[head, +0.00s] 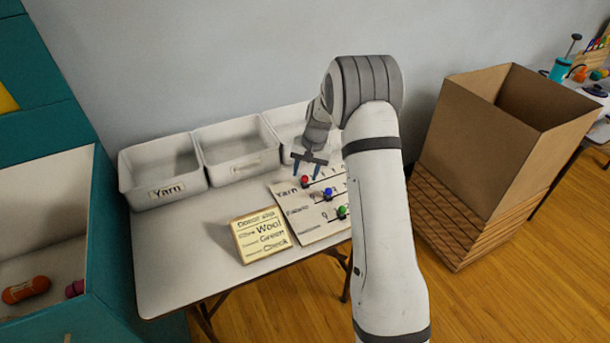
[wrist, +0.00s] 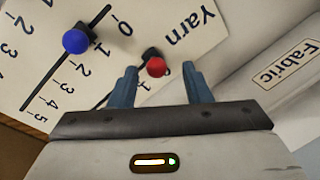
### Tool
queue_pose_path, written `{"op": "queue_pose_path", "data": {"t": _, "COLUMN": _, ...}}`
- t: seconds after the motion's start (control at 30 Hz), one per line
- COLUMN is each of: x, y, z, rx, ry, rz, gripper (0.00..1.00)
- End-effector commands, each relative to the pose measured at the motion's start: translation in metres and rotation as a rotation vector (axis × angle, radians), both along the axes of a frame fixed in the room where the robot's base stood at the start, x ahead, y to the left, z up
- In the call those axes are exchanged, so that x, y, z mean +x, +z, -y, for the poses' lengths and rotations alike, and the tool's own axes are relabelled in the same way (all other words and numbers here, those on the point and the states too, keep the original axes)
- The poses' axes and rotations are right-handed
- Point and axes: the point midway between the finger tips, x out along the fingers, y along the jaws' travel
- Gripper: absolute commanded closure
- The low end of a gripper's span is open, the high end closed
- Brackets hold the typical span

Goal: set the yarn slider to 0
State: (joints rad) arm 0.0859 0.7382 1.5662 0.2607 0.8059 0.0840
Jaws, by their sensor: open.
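The slider board (head: 284,185) lies on the table, with the Yarn label (head: 287,192) at its upper left. The red knob (head: 305,181) is beside that label. My gripper (head: 307,173) is open over the board. In the wrist view its fingers (wrist: 160,85) stand either side of the red knob with gaps; contact does not show. Part of the yarn row is hidden by my gripper.
A blue knob (head: 327,194) and a green knob (head: 342,211) sit on the lower rows. A donor sign (head: 262,236) stands left of the board. White bins (head: 165,190) line the table's back. A large cardboard box (head: 480,150) is on the right.

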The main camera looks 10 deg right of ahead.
Motion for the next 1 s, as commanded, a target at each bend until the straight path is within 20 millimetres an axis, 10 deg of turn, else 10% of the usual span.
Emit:
{"op": "queue_pose_path", "data": {"t": 0.33, "x": -0.003, "y": 0.052, "z": 0.010, "rx": 0.000, "ry": -0.002, "rz": 0.002, "gripper": 0.56}}
{"op": "queue_pose_path", "data": {"t": 1.0, "x": -0.011, "y": 0.069, "z": 0.009, "rx": -0.005, "ry": 0.007, "rz": 0.007, "gripper": 0.56}}
